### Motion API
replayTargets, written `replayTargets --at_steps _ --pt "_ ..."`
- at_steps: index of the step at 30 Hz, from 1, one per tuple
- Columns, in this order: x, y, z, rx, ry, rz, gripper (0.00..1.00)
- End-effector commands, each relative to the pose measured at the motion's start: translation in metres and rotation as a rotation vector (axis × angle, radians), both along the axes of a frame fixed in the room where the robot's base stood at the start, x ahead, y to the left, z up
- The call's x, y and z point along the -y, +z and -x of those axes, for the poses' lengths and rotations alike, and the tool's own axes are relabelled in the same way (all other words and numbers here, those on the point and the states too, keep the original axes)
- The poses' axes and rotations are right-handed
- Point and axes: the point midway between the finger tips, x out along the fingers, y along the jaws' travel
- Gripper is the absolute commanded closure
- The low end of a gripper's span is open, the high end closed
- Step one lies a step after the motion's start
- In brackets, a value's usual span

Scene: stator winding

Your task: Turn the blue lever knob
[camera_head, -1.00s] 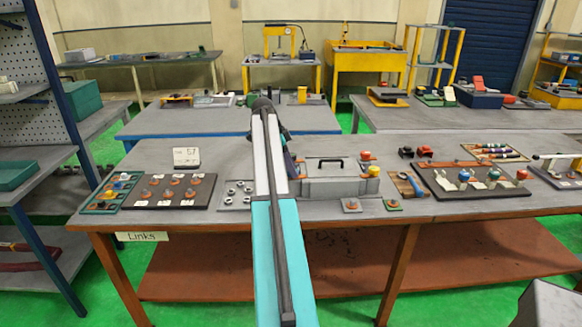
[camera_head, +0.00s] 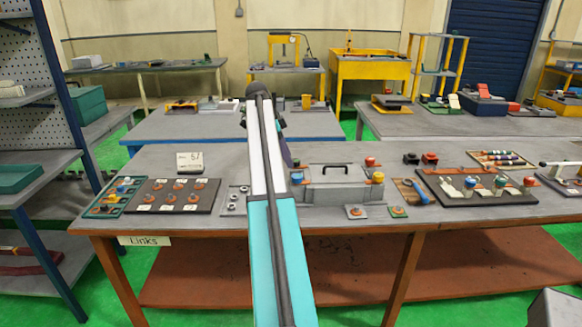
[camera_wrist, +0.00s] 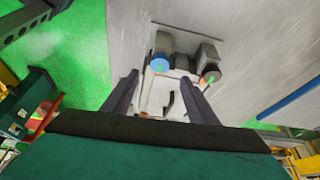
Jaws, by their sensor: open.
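A round blue knob (camera_wrist: 160,66) shows in the wrist view, on a pale grey fitting just beyond and between my fingertips. Whether it is the lever knob I cannot tell for sure. My gripper (camera_wrist: 160,77) is open, its two dark fingers apart with nothing visibly held; the knob appears apart from them. An orange and green round part (camera_wrist: 210,75) sits by the right fingertip. In the head view my arm reaches over the front bench (camera_head: 330,212), and it hides most of my gripper. A blue-handled piece (camera_head: 417,191) lies on a small board there.
A grey box with a black handle (camera_head: 332,184) stands right of my arm. A board of orange knobs (camera_head: 176,195) is at left, and a dark fixture board (camera_head: 478,187) at right. A long blue bar (camera_wrist: 290,101) lies at right in the wrist view.

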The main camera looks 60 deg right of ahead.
Motion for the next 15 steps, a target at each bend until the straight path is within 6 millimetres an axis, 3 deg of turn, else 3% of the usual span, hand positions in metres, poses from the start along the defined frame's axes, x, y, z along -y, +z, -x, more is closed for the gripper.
replayTargets --at_steps 9,15 --pt "-0.011 0.043 -0.015 0.002 0.002 0.002 0.47" --pt "-0.015 0.055 -0.018 0.0 0.001 0.0 0.47"
